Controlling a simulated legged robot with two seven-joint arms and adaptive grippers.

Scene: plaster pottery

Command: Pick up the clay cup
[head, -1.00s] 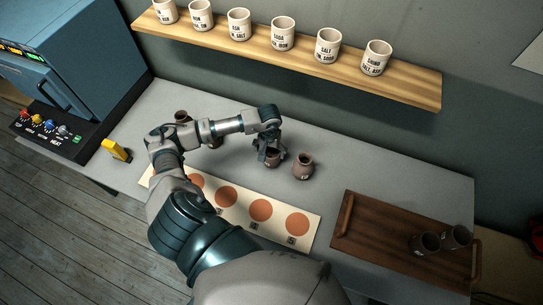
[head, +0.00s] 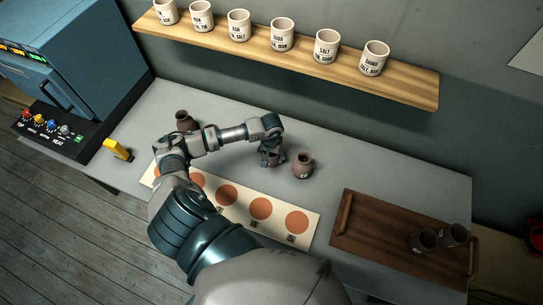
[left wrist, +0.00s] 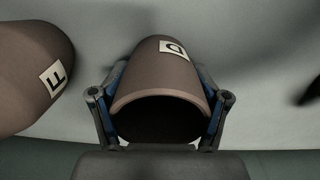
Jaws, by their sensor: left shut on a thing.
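My left gripper (head: 270,158) is shut on a brown clay cup (head: 277,160) at the middle of the grey table. In the left wrist view the held cup (left wrist: 160,80) shows a pale tag that looks like a D, its dark open mouth towards the camera. The fingers of the left gripper (left wrist: 160,112) lie along both its sides. I cannot tell whether it is clear of the table. A clay cup tagged F (head: 302,166) stands close to its right; it also shows at the left of the wrist view (left wrist: 30,75). My right gripper is not in view.
Another dark cup (head: 184,121) stands behind my forearm. A pale board with orange discs (head: 297,222) lies in front. A wooden tray (head: 375,225) with two dark cups is at right. A shelf (head: 410,85) of white cups hangs above. A blue kiln (head: 75,60) stands left.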

